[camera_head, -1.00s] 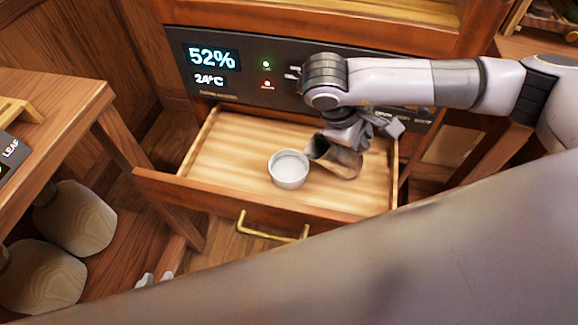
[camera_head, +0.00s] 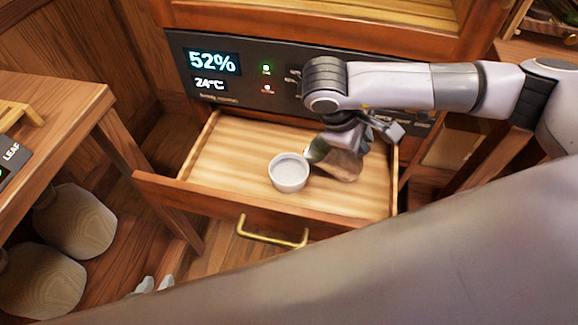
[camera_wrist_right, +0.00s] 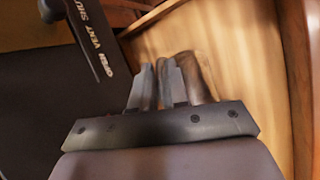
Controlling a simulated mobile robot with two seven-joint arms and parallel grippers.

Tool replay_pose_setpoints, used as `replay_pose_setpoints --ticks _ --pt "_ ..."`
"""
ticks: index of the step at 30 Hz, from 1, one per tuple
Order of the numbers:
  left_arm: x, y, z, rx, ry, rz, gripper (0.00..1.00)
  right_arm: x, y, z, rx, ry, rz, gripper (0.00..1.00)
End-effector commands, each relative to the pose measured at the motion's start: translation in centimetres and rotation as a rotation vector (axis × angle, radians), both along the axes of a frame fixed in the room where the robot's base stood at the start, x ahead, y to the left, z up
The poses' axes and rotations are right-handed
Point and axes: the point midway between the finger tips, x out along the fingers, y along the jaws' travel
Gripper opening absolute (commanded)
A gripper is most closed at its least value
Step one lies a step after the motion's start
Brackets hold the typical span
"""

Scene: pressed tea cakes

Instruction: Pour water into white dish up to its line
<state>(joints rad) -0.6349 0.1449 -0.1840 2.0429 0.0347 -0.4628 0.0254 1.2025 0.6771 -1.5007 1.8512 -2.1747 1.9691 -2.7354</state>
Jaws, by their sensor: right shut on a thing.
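The white dish (camera_head: 289,184) stands upright in the open drawer (camera_head: 235,150). Its inside looks pale grey; its line and any water level are too small to tell. My right gripper (camera_head: 354,140) is shut on a brown-grey pitcher (camera_head: 341,163) just right of the dish. The pitcher is tilted, its mouth toward the dish and close to its rim. No stream of water is clearly visible. In the right wrist view, the fingers (camera_wrist_right: 160,85) grip the pitcher's handle, and its blurred body (camera_wrist_right: 201,78) is beside them. My left gripper (camera_head: 156,284) is at lower left, empty, its tips apart.
A dark panel (camera_head: 235,88) reading 52% and 24°C is behind the drawer. The drawer front has a brass handle (camera_head: 272,236). A wooden table (camera_head: 70,100) stands at left, with rounded stools (camera_head: 75,222) below. My pale arm link covers the lower right.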

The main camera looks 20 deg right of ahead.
Motion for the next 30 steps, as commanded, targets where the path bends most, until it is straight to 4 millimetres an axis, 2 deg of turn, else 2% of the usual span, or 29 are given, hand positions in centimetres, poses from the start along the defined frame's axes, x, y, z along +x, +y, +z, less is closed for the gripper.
replay_pose_setpoints --ticks 17,30 --pt "-0.1 0.2 -0.2 0.009 0.002 -0.007 0.33 0.0 -0.2 0.0 0.009 -0.005 -0.002 0.00" --pt "-0.1 0.2 -2.2 0.009 0.001 -0.007 0.33 -0.6 -2.0 -1.0 0.175 -0.079 -0.015 0.00"
